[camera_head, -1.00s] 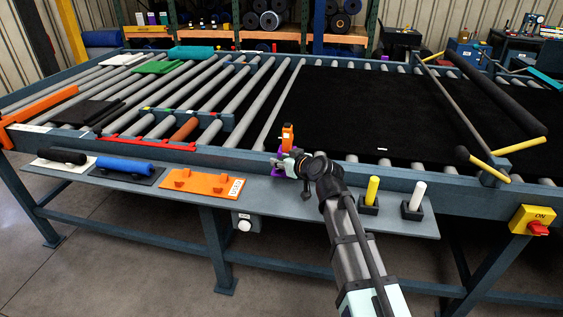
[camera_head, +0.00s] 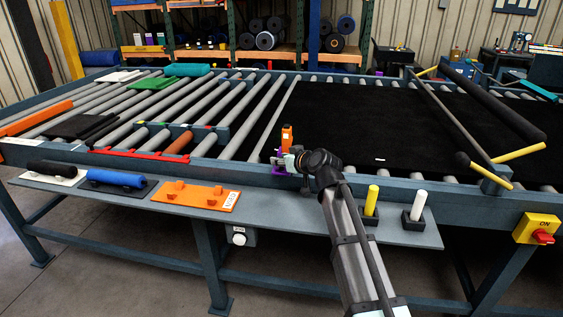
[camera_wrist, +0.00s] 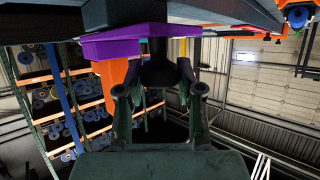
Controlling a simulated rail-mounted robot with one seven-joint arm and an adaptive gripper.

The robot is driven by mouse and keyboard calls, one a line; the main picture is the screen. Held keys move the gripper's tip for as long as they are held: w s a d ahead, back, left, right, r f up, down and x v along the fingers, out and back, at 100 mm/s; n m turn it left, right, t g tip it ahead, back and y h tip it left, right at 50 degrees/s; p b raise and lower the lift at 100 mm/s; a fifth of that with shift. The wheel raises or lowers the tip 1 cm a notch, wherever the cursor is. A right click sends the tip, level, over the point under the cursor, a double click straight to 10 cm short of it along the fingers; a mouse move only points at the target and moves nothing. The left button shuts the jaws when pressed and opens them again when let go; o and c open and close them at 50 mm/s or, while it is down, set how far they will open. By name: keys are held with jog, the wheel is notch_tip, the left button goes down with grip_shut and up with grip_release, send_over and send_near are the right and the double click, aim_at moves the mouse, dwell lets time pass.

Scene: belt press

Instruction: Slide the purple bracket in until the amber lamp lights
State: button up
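The purple bracket (camera_head: 279,161) shows only in small patches at the table's front rail in the head view. In the wrist view the purple bracket (camera_wrist: 115,47) is at upper left, under a dark surface. An orange upright block (camera_head: 287,136) stands beside it; it also shows in the wrist view (camera_wrist: 109,82). My gripper (camera_head: 291,162) is at the bracket. In the wrist view my gripper's fingertips (camera_wrist: 159,68) flank a dark block next to the purple part; whether they press on it is unclear. No lit amber lamp shows; a grey box under the shelf has a pale round cap (camera_head: 239,239).
The front shelf (camera_head: 300,218) holds an orange plate (camera_head: 195,196), a blue roller (camera_head: 116,177), and yellow (camera_head: 371,200) and white (camera_head: 417,206) pegs beside my arm. A black belt (camera_head: 370,125) lies over the rollers. A yellow switch box (camera_head: 537,228) is at right.

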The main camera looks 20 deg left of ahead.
jog(key=o, duration=0.3)
jog(key=shift+s, duration=0.1)
jog(key=v, duration=1.2)
